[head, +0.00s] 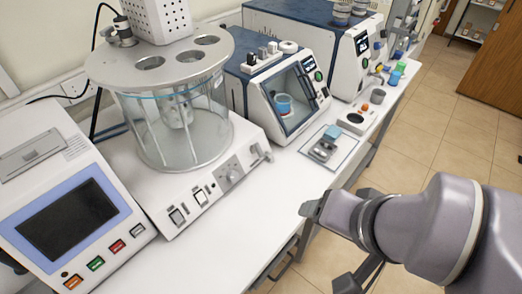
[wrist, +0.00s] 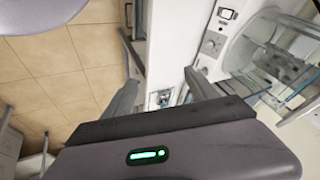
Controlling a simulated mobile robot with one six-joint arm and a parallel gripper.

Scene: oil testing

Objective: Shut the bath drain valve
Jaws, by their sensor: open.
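The bath (head: 185,115) is a clear glass cylinder under a grey lid, on a white base with switches and a dial. Its drain valve (head: 262,153) is a small grey fitting at the base's right end; its lever position is too small to tell. In the wrist view the bath's glass (wrist: 262,45) is at the upper right, with the dial (wrist: 210,43) beside it. My gripper (wrist: 163,82) is open and empty, its two fingers apart. In the head view it is right of the valve, by the bench's front edge, apart from the valve.
A tester with a dark screen (head: 68,218) stands left of the bath. A blue and white instrument with a blue cup (head: 284,104) stands behind right. A mat (head: 340,162) bears small metal parts. The bench front (head: 235,245) is clear. A handle (head: 282,265) juts below the edge.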

